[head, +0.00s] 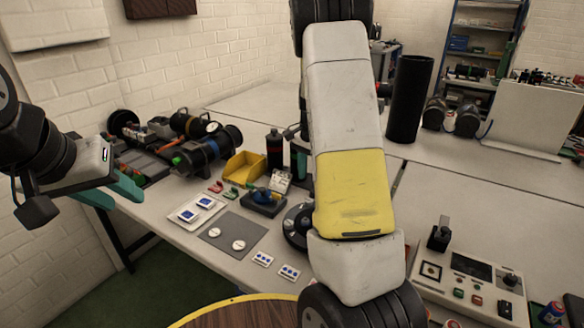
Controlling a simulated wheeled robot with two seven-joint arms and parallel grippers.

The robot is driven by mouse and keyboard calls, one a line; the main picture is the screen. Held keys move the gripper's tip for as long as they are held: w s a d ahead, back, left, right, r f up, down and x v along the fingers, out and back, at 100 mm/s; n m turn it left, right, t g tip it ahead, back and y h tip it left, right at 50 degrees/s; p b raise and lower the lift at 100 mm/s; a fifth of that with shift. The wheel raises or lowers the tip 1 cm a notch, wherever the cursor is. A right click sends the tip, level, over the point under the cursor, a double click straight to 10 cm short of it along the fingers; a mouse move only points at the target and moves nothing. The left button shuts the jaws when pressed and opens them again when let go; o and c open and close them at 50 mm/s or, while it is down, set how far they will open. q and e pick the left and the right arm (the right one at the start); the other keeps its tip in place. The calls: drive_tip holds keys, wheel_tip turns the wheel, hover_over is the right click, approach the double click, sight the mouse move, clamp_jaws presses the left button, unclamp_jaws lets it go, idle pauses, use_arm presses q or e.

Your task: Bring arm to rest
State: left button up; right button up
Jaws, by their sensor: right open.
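My left gripper (118,196) is at the left, with a pale body and two teal fingers. Its fingers look apart, with nothing seen between them, by the left edge of the workbench (222,262). My right arm (346,120), white with a yellow panel, stands upright across the middle of the view and hides part of the bench. I do not make out its gripper. A tall dark cylinder (408,100) stands upright on the bench, right of my right arm. A cylinder with dark end flanges (200,154) lies at the back left of the bench.
A yellow bin (244,167), a dark bottle (274,150), a grey mat (216,234) with white discs and a white tray (182,216) are on the bench. A control panel (470,280) is at the lower right. A round wooden top (240,316) is in front.

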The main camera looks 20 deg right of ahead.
drive_tip(key=s+a+r+n+t+y, duration=0.1)
drive_tip(key=s+a+r+n+t, duration=0.3)
drive_tip(key=r, duration=0.6)
drive_tip(key=s+a+r+n+t, duration=0.1)
drive_tip(key=s+a+r+n, duration=0.3)
drive_tip(key=s, duration=0.6)
drive_tip(key=s+a+r+n+t+y, duration=0.1)
drive_tip(key=s+a+r+n, duration=0.3)
drive_tip(key=s, duration=0.7)
wheel_tip(320, 180, up, 2)
drive_tip(key=shift+s+a+r+n, duration=0.2)
drive_tip(key=shift+s+a+n, duration=0.1)
drive_tip(key=shift+a, duration=0.75)
